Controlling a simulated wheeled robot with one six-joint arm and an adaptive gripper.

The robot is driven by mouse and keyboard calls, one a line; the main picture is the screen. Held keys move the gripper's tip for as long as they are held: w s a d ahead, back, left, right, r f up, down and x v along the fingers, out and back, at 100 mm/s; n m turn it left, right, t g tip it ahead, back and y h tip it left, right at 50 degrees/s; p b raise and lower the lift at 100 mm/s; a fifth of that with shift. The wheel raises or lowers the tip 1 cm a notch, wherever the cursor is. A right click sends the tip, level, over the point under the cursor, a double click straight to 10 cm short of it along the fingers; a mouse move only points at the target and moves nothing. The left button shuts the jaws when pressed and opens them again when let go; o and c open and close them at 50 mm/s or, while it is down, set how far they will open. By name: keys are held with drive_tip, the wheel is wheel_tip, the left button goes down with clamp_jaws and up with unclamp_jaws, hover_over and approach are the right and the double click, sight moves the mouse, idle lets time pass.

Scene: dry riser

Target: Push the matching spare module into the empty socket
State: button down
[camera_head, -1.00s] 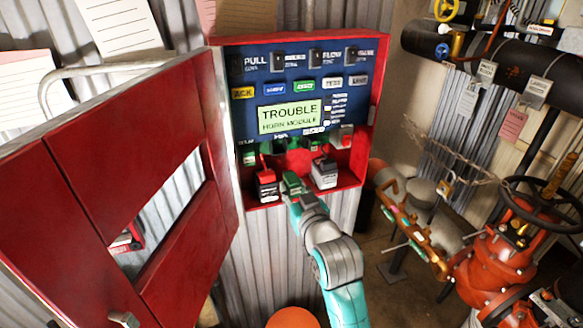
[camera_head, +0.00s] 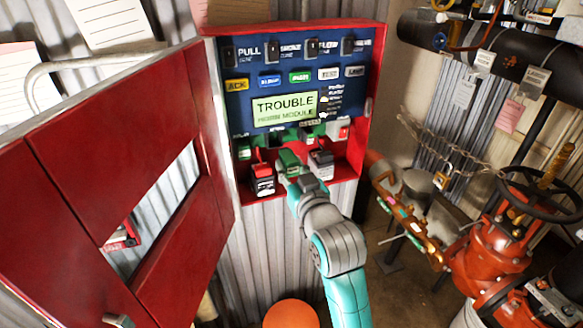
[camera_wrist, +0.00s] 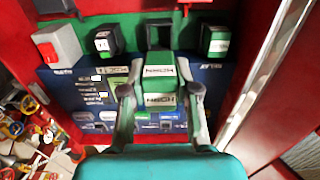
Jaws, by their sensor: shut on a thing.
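My gripper (camera_head: 290,176) is shut on a green and white module (camera_head: 288,160), which the wrist view (camera_wrist: 160,70) shows between the two fingers (camera_wrist: 160,100). Its white labels appear to read HORN, upside down. It is lifted in front of the open red panel box. In the wrist view a dark empty socket (camera_wrist: 159,35) lies just beyond the module's far end, nearly in line with it. I cannot tell whether they touch. The panel display (camera_head: 284,108) reads TROUBLE, HORN MODULE.
A red and black module (camera_head: 262,180) and a grey and black one (camera_head: 321,165) sit at the box's lower edge. The red door (camera_head: 120,190) stands open at left.

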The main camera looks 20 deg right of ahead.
drive_tip(key=shift+w, duration=2.45)
drive_tip(key=shift+w, duration=2)
idle(2.0)
drive_tip(key=shift+s, duration=1.6)
